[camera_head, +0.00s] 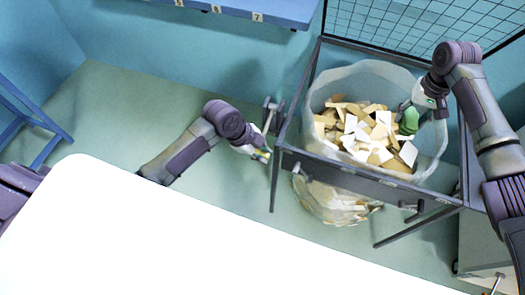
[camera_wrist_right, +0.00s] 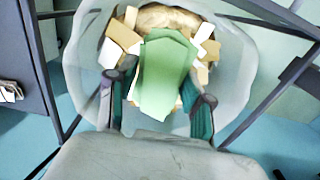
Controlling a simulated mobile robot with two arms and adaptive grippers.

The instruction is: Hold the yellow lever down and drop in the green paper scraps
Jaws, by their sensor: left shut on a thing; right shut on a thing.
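My left gripper (camera_head: 262,154) is at the left side of the bag frame, shut on the yellow lever, of which only a small yellow bit shows between the fingers. My right gripper (camera_head: 414,114) is over the right part of the open clear bag (camera_head: 346,80). It is shut on the green paper scraps (camera_head: 408,121), which hang above the pile in the bag. In the right wrist view the green scraps (camera_wrist_right: 165,75) are a flat stack between the two fingers, with the bag mouth around them.
The bag holds many tan and white scraps (camera_head: 370,130) and hangs in a dark metal frame (camera_head: 365,180). A wire grid (camera_head: 425,25) stands behind it. A large white surface (camera_head: 150,235) fills the front. A blue numbered shelf (camera_head: 260,12) is at the top.

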